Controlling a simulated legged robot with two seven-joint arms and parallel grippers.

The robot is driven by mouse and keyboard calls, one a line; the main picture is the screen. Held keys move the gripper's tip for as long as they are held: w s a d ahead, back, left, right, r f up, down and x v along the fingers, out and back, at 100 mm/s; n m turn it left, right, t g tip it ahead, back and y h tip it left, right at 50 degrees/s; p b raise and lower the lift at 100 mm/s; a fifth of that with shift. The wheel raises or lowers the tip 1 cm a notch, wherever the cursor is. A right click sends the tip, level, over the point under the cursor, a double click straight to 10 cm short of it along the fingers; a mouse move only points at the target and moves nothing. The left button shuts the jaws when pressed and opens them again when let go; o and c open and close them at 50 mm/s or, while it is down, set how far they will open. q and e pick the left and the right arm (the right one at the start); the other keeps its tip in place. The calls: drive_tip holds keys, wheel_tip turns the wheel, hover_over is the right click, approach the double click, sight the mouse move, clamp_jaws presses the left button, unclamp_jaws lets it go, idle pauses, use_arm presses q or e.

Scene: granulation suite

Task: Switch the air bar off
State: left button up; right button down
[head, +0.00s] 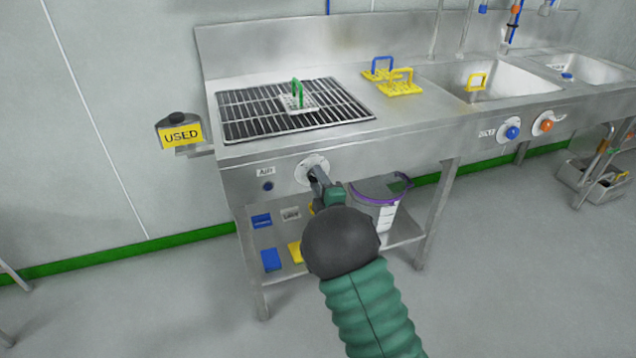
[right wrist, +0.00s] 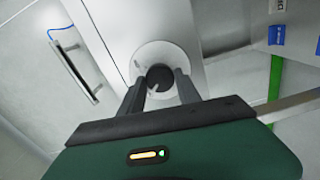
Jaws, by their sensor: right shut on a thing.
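The air control is a dark round knob on a white dial plate (head: 308,163) on the sink unit's front panel. An "AIR" label (head: 266,171) is left of it, with a small dark round fitting (head: 267,185) below the label. My right gripper (head: 317,178) reaches the panel from the front and is shut on the knob; its fingers hide much of it in the head view. In the right wrist view the dark knob (right wrist: 159,75) sits between the two fingers against the white plate (right wrist: 147,55). The knob's setting is hard to read. My left gripper is not in view.
A black slatted grate (head: 245,118) on the counter holds a piece with a green handle (head: 298,92). Blue (head: 512,132) and orange (head: 546,125) knobs are further right. A "USED" holder (head: 180,134) is at left.

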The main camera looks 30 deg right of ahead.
drive_tip(key=shift+a+f+n, duration=0.15)
drive_tip(key=shift+f+n, duration=0.15)
drive_tip(key=shift+n, duration=0.3)
drive_tip(key=shift+f, duration=0.1)
drive_tip(key=c, duration=1.1)
unclamp_jaws()
drive_tip(key=shift+o, duration=1.2)
drive_tip(key=shift+r, duration=0.2)
drive_tip(key=shift+s, duration=0.2)
drive_tip(key=p+v, duration=0.4)
drive_tip(key=v, duration=1.2)
drive_tip(key=shift+s+p, duration=0.25)
drive_tip(key=shift+p, duration=0.05)
